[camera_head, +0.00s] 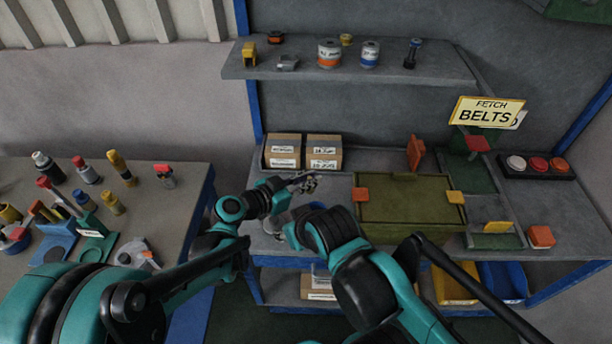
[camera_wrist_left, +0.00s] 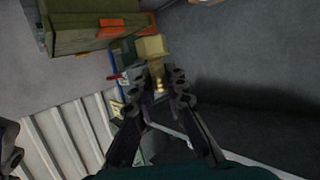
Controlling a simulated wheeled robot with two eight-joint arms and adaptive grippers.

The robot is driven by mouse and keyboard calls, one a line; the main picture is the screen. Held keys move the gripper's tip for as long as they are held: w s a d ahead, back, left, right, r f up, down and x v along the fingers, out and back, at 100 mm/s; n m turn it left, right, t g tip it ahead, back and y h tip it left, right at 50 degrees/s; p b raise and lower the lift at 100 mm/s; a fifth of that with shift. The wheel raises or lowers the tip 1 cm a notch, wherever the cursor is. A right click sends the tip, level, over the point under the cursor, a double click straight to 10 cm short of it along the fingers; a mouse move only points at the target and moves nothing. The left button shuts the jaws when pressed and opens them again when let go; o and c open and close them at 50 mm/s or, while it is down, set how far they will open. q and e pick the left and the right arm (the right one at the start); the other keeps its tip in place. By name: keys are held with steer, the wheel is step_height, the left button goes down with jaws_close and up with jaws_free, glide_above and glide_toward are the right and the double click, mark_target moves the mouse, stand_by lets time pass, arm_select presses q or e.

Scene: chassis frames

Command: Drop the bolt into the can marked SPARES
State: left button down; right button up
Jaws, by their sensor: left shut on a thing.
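My left gripper (camera_head: 303,183) is over the bench's left part, in front of the cardboard boxes. In the left wrist view its fingers (camera_wrist_left: 165,78) are closed around a small brass-coloured thing (camera_wrist_left: 158,86), most likely the bolt. The fingers hide most of it. Two cans stand on the upper shelf: one with an orange band (camera_head: 329,54) and one with a blue band (camera_head: 369,55). Their lettering is too small to read, so I cannot tell which is SPARES. My right arm crosses the bench front; its gripper's fingers do not show clearly.
Two cardboard boxes (camera_head: 282,151) stand at the bench's back left. An olive case (camera_head: 412,205) with orange and yellow tabs fills the middle. A button box (camera_head: 536,165) is at the right. A side table (camera_head: 178,210) at the left holds several bottles and tools.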

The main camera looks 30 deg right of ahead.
mark_target(310, 192)
arm_select(q)
steer(key=shift+d+f+b, duration=0.1)
steer(key=shift+f+b, duration=1.8)
steer(key=shift+f, duration=0.9)
steer(key=c, duration=1.5)
jaws_free()
steer(key=v, duration=1.2)
steer(key=shift+s, duration=0.1)
